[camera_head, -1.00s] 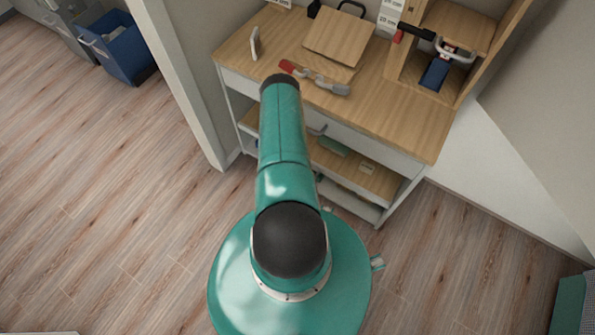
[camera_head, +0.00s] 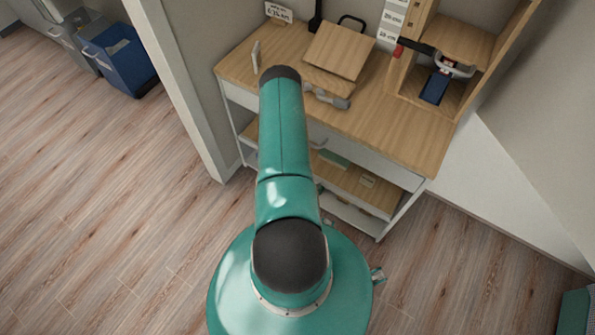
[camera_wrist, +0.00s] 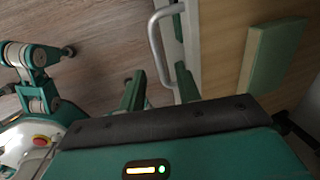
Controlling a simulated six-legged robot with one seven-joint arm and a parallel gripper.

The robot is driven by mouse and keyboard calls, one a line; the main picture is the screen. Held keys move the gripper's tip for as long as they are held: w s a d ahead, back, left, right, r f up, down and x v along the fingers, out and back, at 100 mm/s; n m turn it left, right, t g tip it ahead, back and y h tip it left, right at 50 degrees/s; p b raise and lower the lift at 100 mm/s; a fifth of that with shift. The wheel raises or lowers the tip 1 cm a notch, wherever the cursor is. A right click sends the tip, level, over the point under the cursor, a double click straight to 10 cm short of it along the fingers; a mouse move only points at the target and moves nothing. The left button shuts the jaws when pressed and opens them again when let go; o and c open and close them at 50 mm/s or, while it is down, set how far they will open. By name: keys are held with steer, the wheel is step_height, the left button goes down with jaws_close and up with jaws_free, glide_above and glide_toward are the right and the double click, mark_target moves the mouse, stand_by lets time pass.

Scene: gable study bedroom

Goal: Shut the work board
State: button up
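A flat wooden board (camera_head: 358,184) with a green block on it shows below the desk front in the head view. In the wrist view a wooden surface (camera_wrist: 225,50) lies behind a white front edge, with a metal bar handle (camera_wrist: 157,38) on that edge. The green block (camera_wrist: 273,53) is there too. I cannot tell for sure which board is the work board; a tilted wooden board (camera_head: 340,50) also rests on the desk. My gripper (camera_wrist: 160,80) is open, its two green fingers apart near the handle's lower end; contact is unclear. My arm hides it in the head view.
The desk (camera_head: 405,130) holds a grey tool (camera_head: 328,98) and an open wooden shelf box (camera_head: 450,50) at right. A blue bin (camera_head: 120,60) stands at the far left, past a wall edge (camera_head: 180,90).

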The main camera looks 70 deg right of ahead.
step_height(320, 180, up, 8)
steer(key=a, duration=0.1)
steer(key=shift+a+f, duration=0.15)
steer(key=shift+a, duration=0.1)
steer(key=shift+w, duration=0.25)
stand_by(0.4)
